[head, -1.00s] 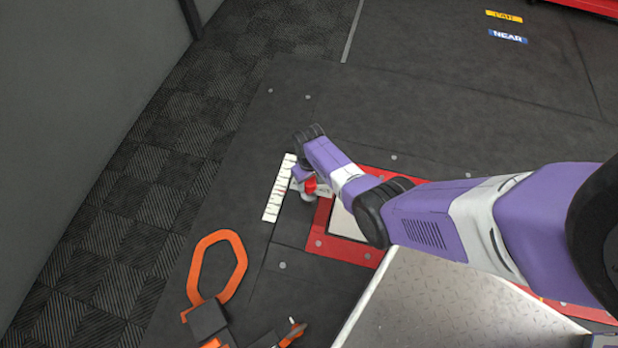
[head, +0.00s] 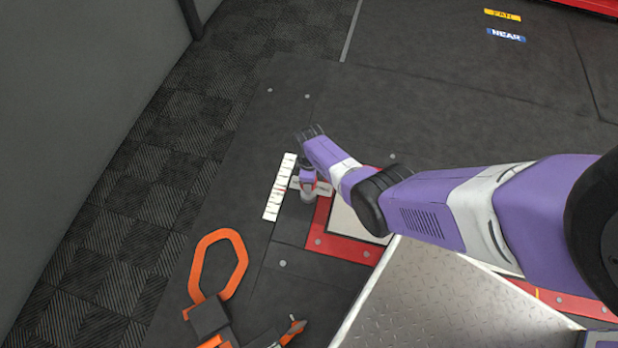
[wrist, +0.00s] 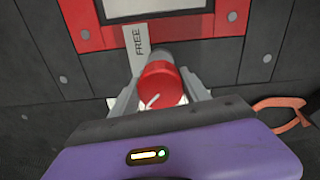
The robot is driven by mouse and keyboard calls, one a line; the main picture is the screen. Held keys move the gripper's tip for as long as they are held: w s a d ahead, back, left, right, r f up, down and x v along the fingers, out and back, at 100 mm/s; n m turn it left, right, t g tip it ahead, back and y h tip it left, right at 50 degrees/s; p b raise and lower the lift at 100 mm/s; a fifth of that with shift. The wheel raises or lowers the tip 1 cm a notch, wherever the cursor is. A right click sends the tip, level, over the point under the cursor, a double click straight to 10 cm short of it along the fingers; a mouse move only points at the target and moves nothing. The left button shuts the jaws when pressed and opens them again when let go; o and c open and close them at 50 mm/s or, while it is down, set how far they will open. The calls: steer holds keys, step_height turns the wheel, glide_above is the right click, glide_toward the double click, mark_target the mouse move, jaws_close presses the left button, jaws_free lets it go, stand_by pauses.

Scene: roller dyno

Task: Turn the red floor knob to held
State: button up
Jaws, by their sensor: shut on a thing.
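The red floor knob (wrist: 158,78) shows in the middle of the wrist view, with a pale line on its top face. My gripper (wrist: 161,92) is shut on it, with one grey finger on each side. A grey label plate (wrist: 139,44) reading FREE extends from behind the knob. In the head view my gripper (head: 308,189) is low at the floor beside the red-framed panel, and it hides most of the knob. I cannot make out a "held" label in the wrist view.
A white marked strip (head: 279,187) lies left of my gripper. A red frame (head: 340,248) surrounds a light panel to the right. An orange strap loop (head: 240,262) lies toward the front. A metal tread plate (head: 450,295) is at the lower right.

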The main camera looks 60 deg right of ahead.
steer(key=shift+s+a+n, duration=0.15)
steer(key=shift+a+n, duration=0.1)
steer(key=shift+n, duration=0.05)
steer(key=o, duration=1.4)
steer(key=shift+d, duration=0.1)
steer(key=shift+r, duration=0.3)
step_height(320, 180, up, 8)
steer(key=p, duration=0.5)
steer(key=shift+f, duration=0.25)
